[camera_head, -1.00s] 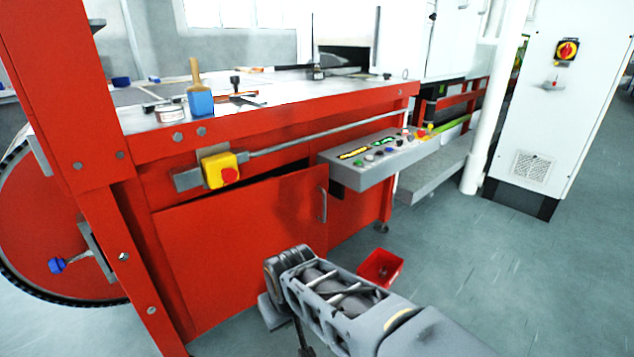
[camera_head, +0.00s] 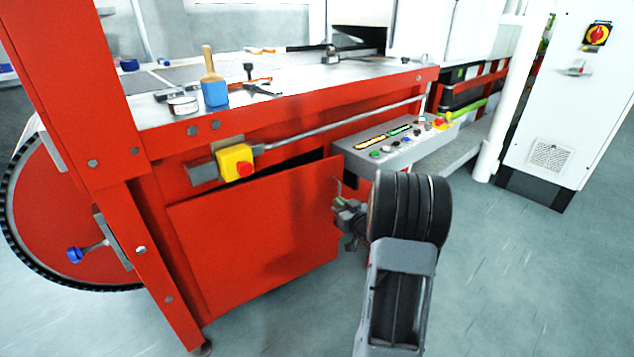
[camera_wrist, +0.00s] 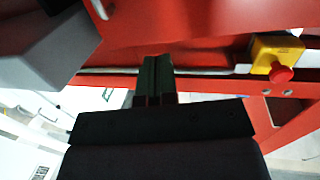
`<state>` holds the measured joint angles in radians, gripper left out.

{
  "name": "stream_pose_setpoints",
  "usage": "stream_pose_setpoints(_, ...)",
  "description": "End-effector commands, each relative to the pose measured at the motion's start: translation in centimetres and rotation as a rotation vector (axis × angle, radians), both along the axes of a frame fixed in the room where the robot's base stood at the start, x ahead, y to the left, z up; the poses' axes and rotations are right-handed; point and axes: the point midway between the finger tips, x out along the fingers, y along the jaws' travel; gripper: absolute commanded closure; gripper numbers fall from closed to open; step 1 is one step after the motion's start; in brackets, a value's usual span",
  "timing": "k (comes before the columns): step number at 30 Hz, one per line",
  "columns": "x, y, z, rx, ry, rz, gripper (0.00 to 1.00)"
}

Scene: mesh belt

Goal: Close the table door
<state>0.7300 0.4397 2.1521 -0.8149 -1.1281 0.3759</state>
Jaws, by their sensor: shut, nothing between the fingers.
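The table door (camera_head: 258,240) is a flat red panel under the worktop. A dark gap shows along its top edge, so it stands slightly ajar. Its thin metal handle (camera_head: 338,190) is at the right edge, partly hidden by my arm. My gripper (camera_head: 345,212) is close to the door's right edge, near the handle; I cannot tell whether it touches. In the wrist view my gripper (camera_wrist: 155,66) shows as two dark fingers held together, empty, in front of a red surface. The pale handle (camera_wrist: 101,8) shows there at the top left.
A yellow box with a red button (camera_head: 235,162) sits above the door. A grey control panel (camera_head: 390,150) juts out just above and right of my gripper. A red frame post (camera_head: 100,120) stands at the left. Open floor lies at the right.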

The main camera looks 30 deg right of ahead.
Motion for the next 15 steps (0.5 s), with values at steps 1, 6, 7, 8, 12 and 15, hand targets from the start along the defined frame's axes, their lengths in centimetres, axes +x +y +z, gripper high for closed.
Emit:
stream_pose_setpoints(1, -0.1, -0.2, -0.1, 0.007, -0.015, 0.009, 1.0)
stream_pose_setpoints(6, 1.1, -0.3, -0.2, 0.014, -0.043, 0.029, 1.0)
stream_pose_setpoints(7, 1.5, -0.3, -0.2, 0.014, -0.044, 0.03, 1.0)
stream_pose_setpoints(8, 2.0, -0.2, -0.3, 0.014, -0.044, 0.031, 1.0)
stream_pose_setpoints(12, 4.6, -0.1, -0.4, 0.013, -0.045, 0.031, 1.0)
stream_pose_setpoints(15, 6.6, -0.1, -0.4, 0.014, -0.044, 0.031, 1.0)
